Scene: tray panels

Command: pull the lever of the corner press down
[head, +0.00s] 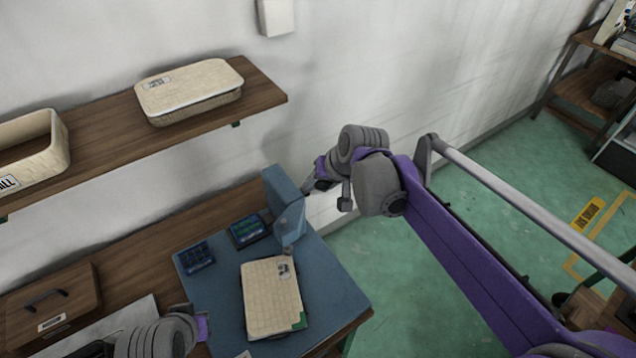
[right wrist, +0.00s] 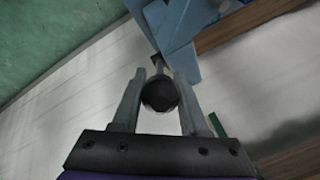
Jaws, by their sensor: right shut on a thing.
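The corner press (head: 287,215) is a blue-grey upright with an overhanging head on a blue mat at the table's back right. Its lever ends in a dark round knob (right wrist: 160,93), seen in the right wrist view. My right gripper (head: 313,186) is at the right side of the press; in the right wrist view its two fingers (right wrist: 158,95) are closed on the knob from both sides. A cream woven panel (head: 268,300) with a green corner lies on the mat, its far edge by the press head. My left arm shows at the bottom left; its fingers are not visible.
Two small dark blue trays (head: 248,231) sit on the mat (head: 335,290) left of the press. A brown box (head: 50,300) with a handle stands at the left. A wall shelf (head: 100,140) above holds a lidded basket (head: 190,90) and an open one (head: 35,150).

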